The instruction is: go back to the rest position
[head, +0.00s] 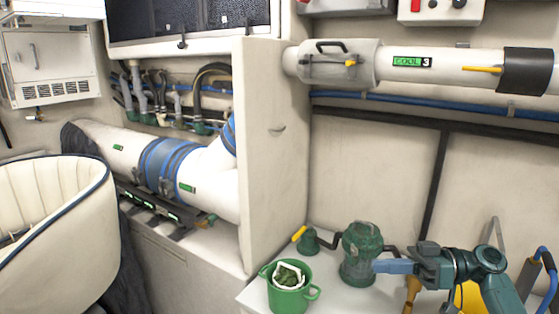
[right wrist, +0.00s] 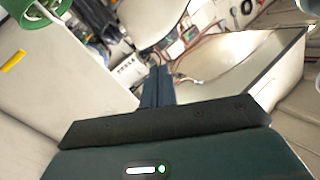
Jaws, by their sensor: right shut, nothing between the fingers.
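My right gripper (head: 382,266) is at the lower right of the head view, with its blue fingers together and pointing left. The fingers pass in front of or beside the green pump-like body (head: 361,243); I cannot tell whether they touch it. In the right wrist view the fingers (right wrist: 157,84) are pressed together with nothing between them. My left gripper is in neither view.
A white worktop (head: 325,296) carries a green mug-like pot (head: 287,300) and a small green fitting (head: 309,244) with a yellow handle. A pale upright panel (head: 272,150) stands behind. A padded white tub (head: 50,220) is at left. A white pipe (head: 450,66) crosses the upper right.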

